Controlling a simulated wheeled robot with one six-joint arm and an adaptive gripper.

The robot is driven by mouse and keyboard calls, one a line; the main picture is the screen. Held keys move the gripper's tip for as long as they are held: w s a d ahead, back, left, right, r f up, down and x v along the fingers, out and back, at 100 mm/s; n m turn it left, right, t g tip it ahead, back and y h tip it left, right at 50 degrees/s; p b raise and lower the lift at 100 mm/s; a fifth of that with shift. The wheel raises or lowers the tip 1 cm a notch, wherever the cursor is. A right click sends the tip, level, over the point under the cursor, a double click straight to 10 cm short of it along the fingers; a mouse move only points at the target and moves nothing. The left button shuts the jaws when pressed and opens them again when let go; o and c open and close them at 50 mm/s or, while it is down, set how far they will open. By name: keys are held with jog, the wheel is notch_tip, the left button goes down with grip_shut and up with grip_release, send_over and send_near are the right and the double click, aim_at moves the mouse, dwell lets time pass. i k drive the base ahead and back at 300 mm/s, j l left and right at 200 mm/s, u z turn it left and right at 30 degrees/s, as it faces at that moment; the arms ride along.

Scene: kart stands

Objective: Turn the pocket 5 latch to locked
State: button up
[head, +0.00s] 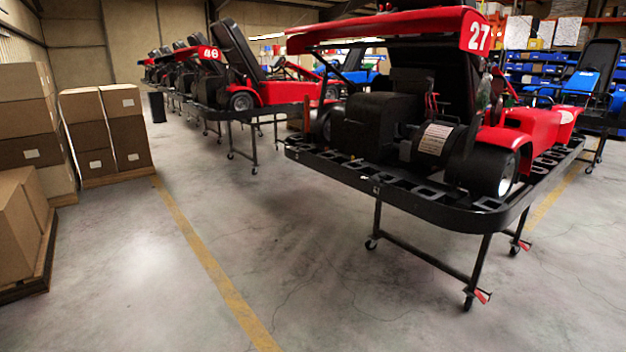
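No latch or pocket number can be made out in the head view. The nearest red kart, number 27 (479,36), rests on a wheeled stand (413,262) at the right. A black rim (440,212) runs around the kart's near end, with several rectangular openings along its top. Whether these openings are the pockets, I cannot tell. My gripper is not in view.
Another red kart, number 40 (209,53), stands behind on its own stand, with more karts beyond. Stacked cardboard boxes (105,135) fill the left side. A yellow line (212,265) crosses the clear concrete floor. Shelves with blue bins (530,68) stand at the back right.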

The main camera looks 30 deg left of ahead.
aim_at(382, 176)
jog(key=u, duration=0.95)
jog(key=i+l, duration=0.1)
jog(key=i, duration=0.45)
jog(key=i+l+u, duration=0.1)
jog(key=i, duration=0.45)
jog(key=i+l, duration=0.2)
jog(key=i, duration=0.35)
jog(key=i+l+u, duration=0.15)
jog(key=i, duration=0.4)
